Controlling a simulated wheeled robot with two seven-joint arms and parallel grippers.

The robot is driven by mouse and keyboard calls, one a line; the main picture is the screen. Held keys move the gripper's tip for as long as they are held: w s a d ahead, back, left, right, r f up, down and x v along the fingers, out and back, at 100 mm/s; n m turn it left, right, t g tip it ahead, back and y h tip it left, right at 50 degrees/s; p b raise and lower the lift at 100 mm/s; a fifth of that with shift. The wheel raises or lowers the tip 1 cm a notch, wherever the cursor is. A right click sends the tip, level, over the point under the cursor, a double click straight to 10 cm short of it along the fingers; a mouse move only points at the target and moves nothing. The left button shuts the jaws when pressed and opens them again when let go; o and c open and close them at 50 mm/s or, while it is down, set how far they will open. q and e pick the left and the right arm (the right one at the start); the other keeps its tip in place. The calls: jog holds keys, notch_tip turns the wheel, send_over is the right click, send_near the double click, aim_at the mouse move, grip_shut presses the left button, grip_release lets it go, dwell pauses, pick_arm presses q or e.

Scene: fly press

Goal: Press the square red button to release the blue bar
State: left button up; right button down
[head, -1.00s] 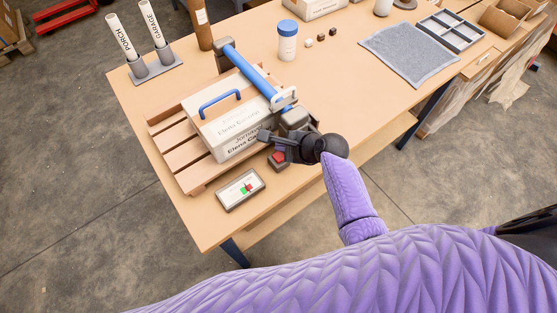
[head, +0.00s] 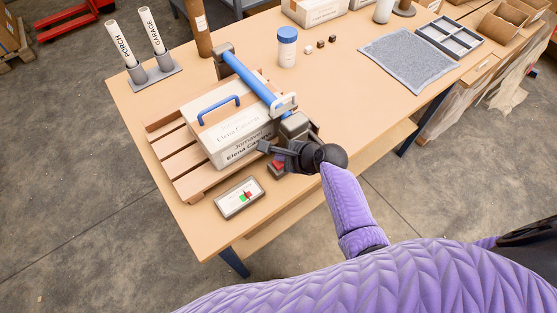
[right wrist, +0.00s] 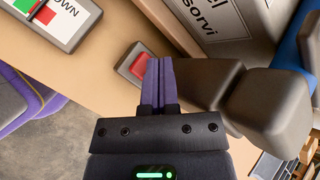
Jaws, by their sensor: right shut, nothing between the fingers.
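The square red button (head: 278,165) sits in a grey housing at the table's front edge, partly hidden by my right gripper (head: 264,147) in the head view. In the right wrist view the button (right wrist: 134,64) is just left of the shut, empty fingertips (right wrist: 158,62). Contact cannot be told. The blue bar (head: 248,80) lies across the top of a pale box (head: 222,138) with a blue handle. Its near end sits in a metal bracket at a grey post (head: 294,126). My left gripper is not in view.
The box stands on a wooden slatted pallet (head: 165,147). A gauge with red and green marks (head: 240,198) lies in front. Labelled tubes (head: 119,45) stand at the back left. A blue-capped jar (head: 287,48) and grey mat (head: 408,55) are farther back. The table's middle right is clear.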

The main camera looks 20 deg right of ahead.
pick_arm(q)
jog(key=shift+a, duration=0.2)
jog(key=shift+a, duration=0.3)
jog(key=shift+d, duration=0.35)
pick_arm(e)
jog(key=shift+f, duration=0.1)
jog(key=shift+f, duration=0.35)
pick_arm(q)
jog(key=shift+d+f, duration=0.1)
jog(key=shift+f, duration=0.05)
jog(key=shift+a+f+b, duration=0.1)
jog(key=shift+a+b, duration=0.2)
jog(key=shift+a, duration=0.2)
pick_arm(e)
jog(key=shift+f, duration=0.2)
